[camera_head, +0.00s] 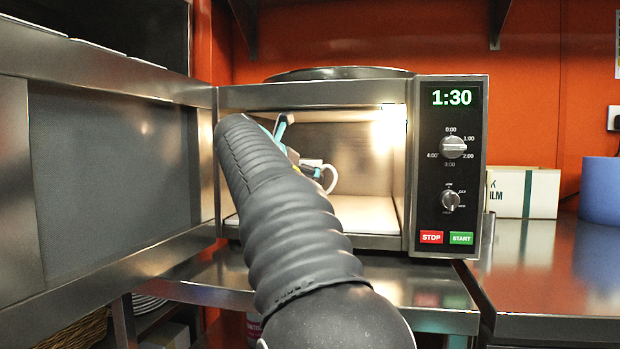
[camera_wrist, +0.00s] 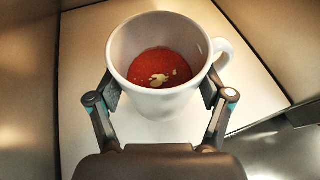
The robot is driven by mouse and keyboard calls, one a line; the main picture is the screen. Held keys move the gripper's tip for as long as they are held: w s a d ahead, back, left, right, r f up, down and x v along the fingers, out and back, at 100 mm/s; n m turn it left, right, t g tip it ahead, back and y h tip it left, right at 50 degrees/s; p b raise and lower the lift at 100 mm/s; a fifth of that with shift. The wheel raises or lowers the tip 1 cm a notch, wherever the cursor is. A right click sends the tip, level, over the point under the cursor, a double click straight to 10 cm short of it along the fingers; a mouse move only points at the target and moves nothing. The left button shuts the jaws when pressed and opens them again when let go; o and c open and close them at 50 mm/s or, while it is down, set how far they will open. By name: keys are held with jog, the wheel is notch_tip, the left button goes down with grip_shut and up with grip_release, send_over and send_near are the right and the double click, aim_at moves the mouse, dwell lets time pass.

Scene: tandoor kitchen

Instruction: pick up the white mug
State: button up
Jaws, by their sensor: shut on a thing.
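The white mug (camera_wrist: 160,98) is upright between the two fingers of my gripper (camera_wrist: 160,92) in the wrist view. Both finger pads press on its sides. It holds a red liquid with a pale blob in the middle, and its handle points to the upper right. In the head view my gripper (camera_head: 287,140) is inside the lit microwave, largely behind my arm. A part of the mug, with its handle (camera_head: 330,178), shows to the right of the arm. I cannot tell whether the mug touches the microwave floor.
The microwave (camera_head: 448,85) has its door (camera_head: 110,165) open to the left, and its display reads 1:30. Its side wall stands to the right of the mug. A box (camera_head: 523,193) and a blue cylinder (camera_head: 600,190) stand on the counter (camera_head: 540,270) at right.

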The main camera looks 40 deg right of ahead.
jog(key=s+a, duration=0.4)
jog(key=a, duration=0.6)
jog(key=shift+s, duration=0.15)
dwell(0.7)
